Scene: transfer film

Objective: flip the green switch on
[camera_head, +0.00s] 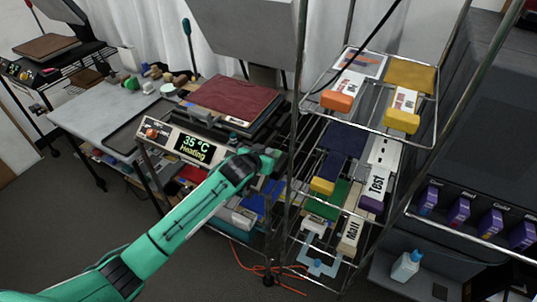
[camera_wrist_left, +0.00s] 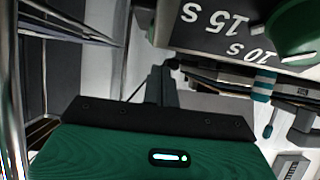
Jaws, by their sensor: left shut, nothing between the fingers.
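The press (camera_head: 235,100) has a front panel with a lit display (camera_head: 195,148) reading "35 °C Heating" and an orange-red control (camera_head: 154,130) at its left. My left gripper (camera_head: 272,157) is at the right end of this panel, shut and empty; whether it touches the panel I cannot tell. In the left wrist view its fingers (camera_wrist_left: 163,84) point away from me, below a dark panel marked "15 s" and "10 s" with a green dial (camera_wrist_left: 300,32). I cannot make out the green switch for sure; the gripper covers part of the panel. My right gripper is not in view.
A wire rack (camera_head: 345,185) with labelled boxes stands close to the right of my left gripper. A grey table (camera_head: 90,108) with small items is at the left. A dark machine with purple cartridges (camera_head: 459,211) is at the far right.

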